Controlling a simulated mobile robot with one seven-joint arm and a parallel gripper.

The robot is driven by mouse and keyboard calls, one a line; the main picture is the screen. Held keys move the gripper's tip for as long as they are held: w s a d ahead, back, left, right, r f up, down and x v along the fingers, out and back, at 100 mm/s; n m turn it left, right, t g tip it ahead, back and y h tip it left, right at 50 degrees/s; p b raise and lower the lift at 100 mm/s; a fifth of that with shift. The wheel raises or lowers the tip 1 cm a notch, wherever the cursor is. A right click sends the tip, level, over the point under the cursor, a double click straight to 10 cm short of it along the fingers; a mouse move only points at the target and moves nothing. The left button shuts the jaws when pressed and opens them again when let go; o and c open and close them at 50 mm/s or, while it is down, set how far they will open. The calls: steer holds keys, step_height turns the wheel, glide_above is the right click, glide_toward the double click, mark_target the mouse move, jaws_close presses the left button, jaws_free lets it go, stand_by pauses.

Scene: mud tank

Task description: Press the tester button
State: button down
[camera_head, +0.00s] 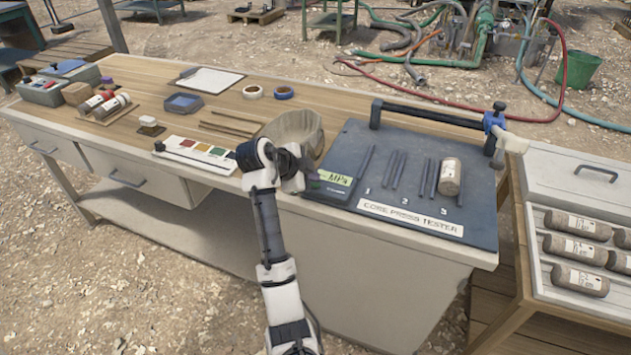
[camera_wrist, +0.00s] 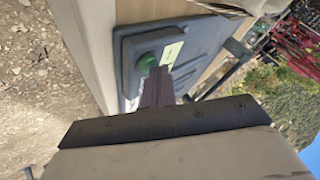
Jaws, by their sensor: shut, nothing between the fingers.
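The core press tester (camera_head: 415,150) is a dark slab on the bench with a numbered row of slots and a white name label. Its yellow-green MPa display (camera_head: 335,178) is at its left end. The green tester button (camera_wrist: 148,62) shows in the wrist view beside the display; in the head view my gripper hides it. My gripper (camera_head: 308,178) is at the tester's left end. Its shut, empty fingers (camera_wrist: 158,80) point at the button area and overlap the button's edge in the wrist view. I cannot tell whether they touch it.
A core cylinder (camera_head: 450,176) stands near number 3. A dark bar frame (camera_head: 430,115) with a blue clamp spans the tester's back. A pale sack-like bowl (camera_head: 295,132) stands just behind my gripper. A color strip (camera_head: 195,154) lies left. A core tray (camera_head: 567,193) is at right.

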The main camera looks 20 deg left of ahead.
mark_target(312, 187)
steer(key=shift+r, duration=0.4)
steer(key=shift+r+p, duration=2.1)
steer(key=shift+r, duration=0.9)
